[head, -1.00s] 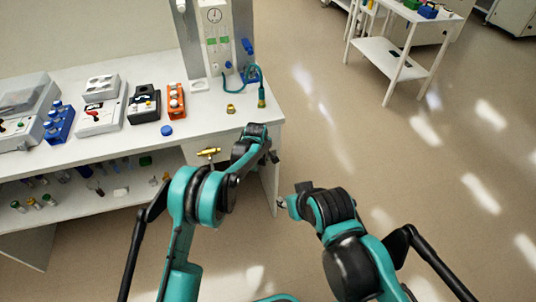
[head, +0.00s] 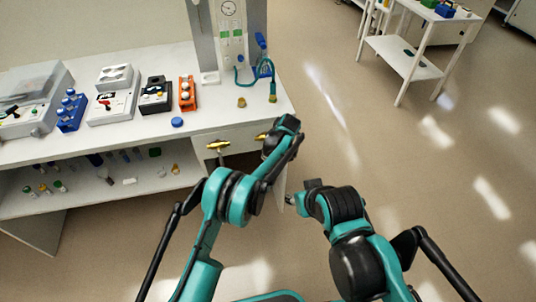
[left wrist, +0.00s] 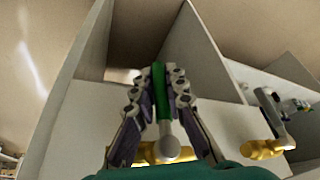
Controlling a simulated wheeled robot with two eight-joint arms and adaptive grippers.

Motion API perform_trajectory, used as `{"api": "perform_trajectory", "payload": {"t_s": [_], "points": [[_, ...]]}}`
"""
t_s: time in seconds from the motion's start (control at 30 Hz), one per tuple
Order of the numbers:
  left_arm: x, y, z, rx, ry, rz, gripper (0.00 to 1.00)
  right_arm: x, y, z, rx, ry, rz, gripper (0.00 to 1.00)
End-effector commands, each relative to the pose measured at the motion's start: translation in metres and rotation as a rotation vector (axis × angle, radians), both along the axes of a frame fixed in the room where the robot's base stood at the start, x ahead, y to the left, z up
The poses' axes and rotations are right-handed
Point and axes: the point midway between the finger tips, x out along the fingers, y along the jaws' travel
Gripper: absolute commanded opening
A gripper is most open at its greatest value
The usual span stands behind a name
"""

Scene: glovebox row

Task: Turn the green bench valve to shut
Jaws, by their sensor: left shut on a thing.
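The green valve handle (left wrist: 161,92) stands between the fingers of my left gripper (left wrist: 160,76) in the left wrist view. The gripper is shut on it. The handle joins a grey ball end and a brass body (left wrist: 146,153) below. In the head view a brass fitting (head: 262,136) shows on the bench front beside my left wrist, which hides the handle and the left fingers. A second valve with a grey handle (left wrist: 268,112) and brass body (left wrist: 262,149) is to the right in the left wrist view. My right gripper (head: 290,200) hangs clear of the bench; its fingers are too small to read.
The bench top (head: 225,115) carries an orange rack (head: 187,94), a blue vial rack (head: 71,111), instruments and a blue cap (head: 177,122). A lower shelf (head: 110,190) holds small vials. A white cart (head: 405,60) stands back right, with open floor before it.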

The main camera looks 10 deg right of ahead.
Motion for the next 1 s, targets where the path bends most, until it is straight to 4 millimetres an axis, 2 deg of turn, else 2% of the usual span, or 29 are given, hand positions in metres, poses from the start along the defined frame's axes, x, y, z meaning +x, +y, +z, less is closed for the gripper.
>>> {"api": "perform_trajectory", "payload": {"t_s": [0.27,0.3,0.33,0.37,0.73,0.87,1.0], "points": [[0.000,0.001,-0.001,0.002,0.002,0.001,0.00,0.000,0.000,0.000,0.000,0.000,0.000,0.40],[0.000,0.001,-0.001,0.002,0.002,0.001,0.23,0.000,0.000,0.000,0.000,0.000,0.000,0.40],[0.000,0.001,-0.001,0.002,0.002,0.001,0.30,0.000,0.000,0.000,0.000,0.000,0.000,0.40],[0.000,0.001,-0.001,0.002,0.002,0.001,0.33,0.000,0.000,0.000,0.000,0.000,0.000,0.40],[-0.002,-0.001,0.005,0.001,0.002,-0.001,0.33,0.000,0.000,0.000,0.000,0.000,0.000,0.40],[-0.008,-0.005,0.023,0.001,0.002,-0.001,0.33,0.000,0.000,0.000,0.000,0.000,0.000,0.40],[-0.018,-0.012,0.051,0.000,0.001,0.000,0.33,0.000,0.000,0.000,0.000,0.000,0.000,0.40]]}}
